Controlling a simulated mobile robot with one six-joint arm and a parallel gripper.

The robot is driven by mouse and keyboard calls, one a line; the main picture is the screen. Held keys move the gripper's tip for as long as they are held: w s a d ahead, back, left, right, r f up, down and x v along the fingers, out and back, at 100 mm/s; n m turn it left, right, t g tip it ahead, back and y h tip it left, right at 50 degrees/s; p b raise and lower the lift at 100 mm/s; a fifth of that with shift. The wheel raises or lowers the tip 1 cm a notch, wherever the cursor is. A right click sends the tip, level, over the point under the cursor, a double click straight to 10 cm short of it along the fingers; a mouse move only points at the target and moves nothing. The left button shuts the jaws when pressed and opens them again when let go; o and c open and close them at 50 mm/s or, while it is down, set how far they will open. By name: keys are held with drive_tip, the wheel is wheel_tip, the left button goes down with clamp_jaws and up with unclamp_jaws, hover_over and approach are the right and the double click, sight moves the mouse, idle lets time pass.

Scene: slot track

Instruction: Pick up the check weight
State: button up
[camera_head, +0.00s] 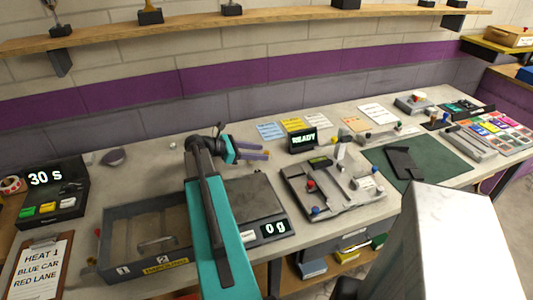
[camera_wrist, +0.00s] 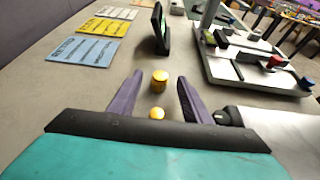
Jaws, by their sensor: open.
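In the wrist view a gold-coloured cylinder (camera_wrist: 160,82), which looks like the check weight, stands on the grey bench between the fingertips of my gripper (camera_wrist: 160,77). A smaller gold piece (camera_wrist: 156,113) shows nearer the palm; I cannot tell whether the two are joined. The purple fingers are spread, with a visible gap on each side of the gold cylinder. In the head view my gripper (camera_head: 267,151) is low over the bench behind the scale (camera_head: 258,200), which reads 0 g.
A READY display (camera_head: 303,140) and coloured cards (camera_head: 291,124) stand beyond my gripper. A grey fixture (camera_head: 335,190) with coloured knobs is to the right. A grey tray (camera_head: 120,235) is at the front left. The bench left of my gripper is mostly clear.

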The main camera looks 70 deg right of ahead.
drive_tip(key=shift+x, duration=0.95)
clamp_jaws()
drive_tip(key=shift+r, duration=0.1)
wheel_tip(320, 180, up, 28)
drive_tip(key=b, duration=0.3)
idle(0.7)
idle(0.5)
